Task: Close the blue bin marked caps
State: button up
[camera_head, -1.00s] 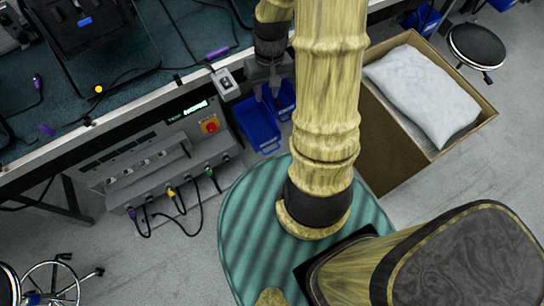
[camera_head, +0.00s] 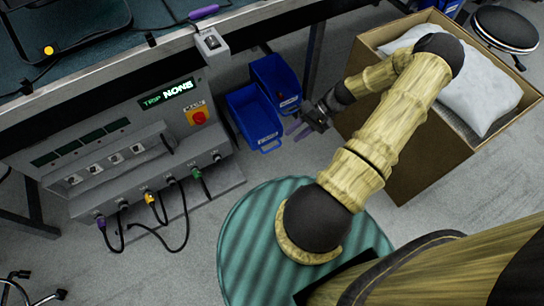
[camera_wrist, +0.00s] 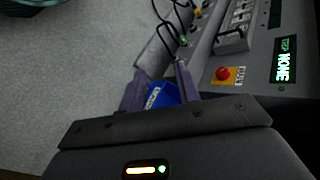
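Two blue bins hang side by side beneath the bench edge in the head view: a nearer one (camera_head: 262,133) and one behind it to the right (camera_head: 288,103). The nearer bin sticks out further. Each has a small white label on its front, too small to read. My gripper (camera_head: 297,129) is just to the right of the nearer bin's front, its fingers pointing left towards it. In the wrist view my gripper (camera_wrist: 160,85) has its two purple fingers apart, and part of a blue bin with a white label (camera_wrist: 160,96) shows between them. I cannot tell whether they touch.
A grey control panel (camera_head: 130,150) with a red button (camera_head: 198,117) and plugged cables stands left of the bins. A cardboard box (camera_head: 400,165) holding a white bag (camera_head: 480,85) stands right of my gripper. A stool (camera_head: 505,28) is at top right.

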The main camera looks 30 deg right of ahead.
aim_at(272, 149)
jog(key=d+f+m+t+y+b, duration=0.1)
jog(key=d+f+m+t+b, duration=0.1)
jog(key=d+f+t+b, duration=0.2)
jog(key=s+d+f+m+t+b, duration=0.1)
jog(key=d+f+t+b, duration=0.4)
jog(key=f+b, duration=0.5)
notch_tip(272, 149, down, 8)
jog(key=shift+s+r+m+t+y, duration=0.35)
jog(key=shift+m+t, duration=0.25)
jog(key=shift+m, duration=0.3)
jog(key=shift+w+f+b, duration=0.1)
jog(key=shift+w+b, duration=0.05)
jog(key=shift+b, duration=0.15)
jog(key=b+x, duration=0.7)
jog(key=x, duration=0.9)
jog(key=shift+w+a, duration=0.1)
jog(key=shift+a, duration=0.2)
jog(key=shift+w+a, duration=0.25)
grip_shut()
